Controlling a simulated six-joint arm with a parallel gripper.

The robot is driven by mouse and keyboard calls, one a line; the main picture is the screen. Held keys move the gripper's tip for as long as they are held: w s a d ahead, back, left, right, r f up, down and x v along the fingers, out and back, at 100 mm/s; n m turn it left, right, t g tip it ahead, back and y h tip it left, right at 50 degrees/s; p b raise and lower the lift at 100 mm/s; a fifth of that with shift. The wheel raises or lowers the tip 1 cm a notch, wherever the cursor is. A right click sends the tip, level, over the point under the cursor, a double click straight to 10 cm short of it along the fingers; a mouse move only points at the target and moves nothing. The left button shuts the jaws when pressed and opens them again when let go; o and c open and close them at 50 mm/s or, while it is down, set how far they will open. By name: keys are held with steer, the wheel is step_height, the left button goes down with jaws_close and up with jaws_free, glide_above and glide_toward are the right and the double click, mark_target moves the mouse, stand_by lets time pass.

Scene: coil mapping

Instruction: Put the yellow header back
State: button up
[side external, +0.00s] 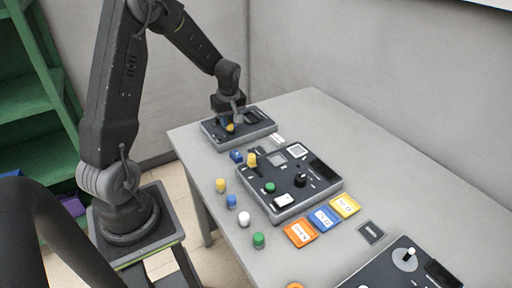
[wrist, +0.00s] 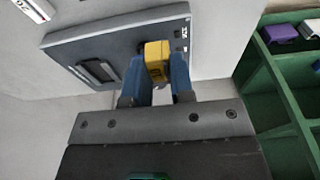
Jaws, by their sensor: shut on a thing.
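My gripper (side external: 227,124) is at the grey device box (side external: 208,129) at the far end of the table. In the wrist view, its two blue fingers (wrist: 158,70) are shut on the yellow header (wrist: 157,50), a small block with dark marks on its lower part. A bit of yellow shows between the fingers in the side view. The header overlaps the edge of the box's dark top panel (wrist: 120,40). I cannot tell whether the header touches the panel or is seated, since its far end is hidden. A dark rectangular slot or window (wrist: 98,71) is in the panel left of it.
A second control box (side external: 290,201) with knobs and buttons stands mid-table. Coloured caps (side external: 231,201) line its left side. Orange (side external: 300,233), blue (side external: 325,217) and yellow (side external: 345,206) cards lie in front. A joystick panel (side external: 385,275) is nearest. The right table side is clear.

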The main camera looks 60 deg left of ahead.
glide_above(255, 152)
steer(key=f, duration=0.5)
steer(key=shift+d+f, duration=0.15)
steer(key=shift+d, duration=0.05)
steer(key=shift+w+f, duration=0.1)
steer(key=shift+f, duration=1.95)
steer(key=shift+f, duration=0.15)
steer(key=o, duration=0.9)
steer(key=shift+c, duration=0.2)
